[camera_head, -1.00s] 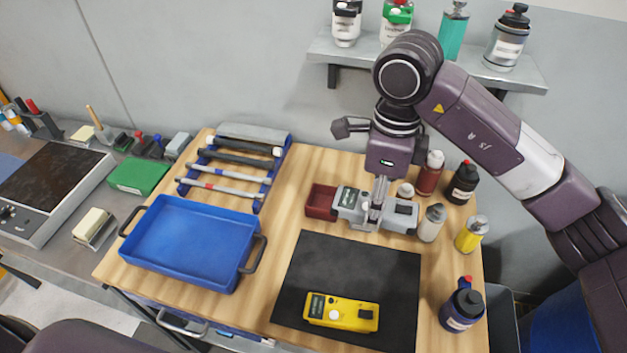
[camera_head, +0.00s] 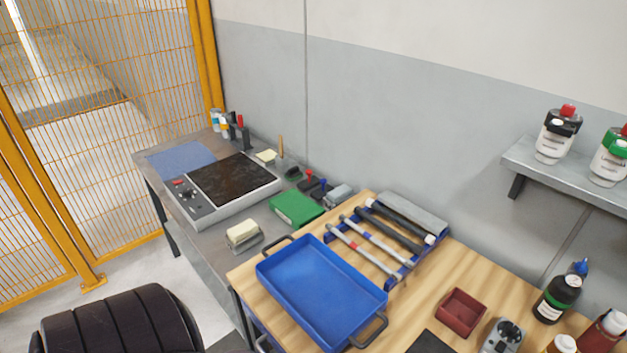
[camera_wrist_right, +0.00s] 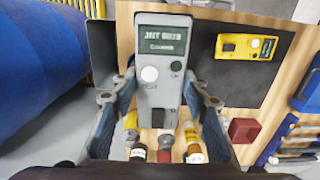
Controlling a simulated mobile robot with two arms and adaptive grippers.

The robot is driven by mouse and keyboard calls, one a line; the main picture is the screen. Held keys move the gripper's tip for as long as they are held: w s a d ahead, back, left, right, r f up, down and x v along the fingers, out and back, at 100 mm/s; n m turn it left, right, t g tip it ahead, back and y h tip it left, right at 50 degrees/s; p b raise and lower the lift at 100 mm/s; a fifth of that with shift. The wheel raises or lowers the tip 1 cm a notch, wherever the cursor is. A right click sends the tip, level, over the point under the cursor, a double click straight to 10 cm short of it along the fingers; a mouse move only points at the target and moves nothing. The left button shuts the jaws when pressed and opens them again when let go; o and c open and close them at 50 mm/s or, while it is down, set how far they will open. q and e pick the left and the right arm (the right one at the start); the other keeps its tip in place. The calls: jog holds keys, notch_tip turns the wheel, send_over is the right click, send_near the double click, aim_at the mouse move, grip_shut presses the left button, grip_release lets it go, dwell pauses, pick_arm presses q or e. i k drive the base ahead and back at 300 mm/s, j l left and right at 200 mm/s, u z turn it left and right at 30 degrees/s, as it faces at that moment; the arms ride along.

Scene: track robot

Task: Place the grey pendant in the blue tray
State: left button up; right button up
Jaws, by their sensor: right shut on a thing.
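The grey pendant (camera_wrist_right: 162,75), with a dark screen and a white button, is between the fingers of my right gripper (camera_wrist_right: 160,118) in the right wrist view. The gripper is shut on it, and the pendant appears above the wooden table. The blue tray (camera_head: 268,274) lies empty on the table in the head view, a handle at each end. Its edge shows at the right of the wrist view (camera_wrist_right: 309,90). My right gripper is not clearly visible in the head view. My left gripper is in neither current view.
A red box (camera_head: 461,307) and a rack of rods (camera_head: 400,272) stand near the tray. A yellow pendant (camera_wrist_right: 246,47) lies on a black mat (camera_wrist_right: 215,78). Bottles (camera_head: 558,300) stand at the right. A grey part with a round knob (camera_head: 503,335) is cut off, unclear what.

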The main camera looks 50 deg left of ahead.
aim_at(319, 292)
jog(key=u, duration=0.5)
jog(key=j+u, duration=0.1)
jog(key=u, duration=0.35)
jog(key=i+u, duration=0.1)
jog(key=u, duration=0.4)
jog(key=i+j+u, duration=0.25)
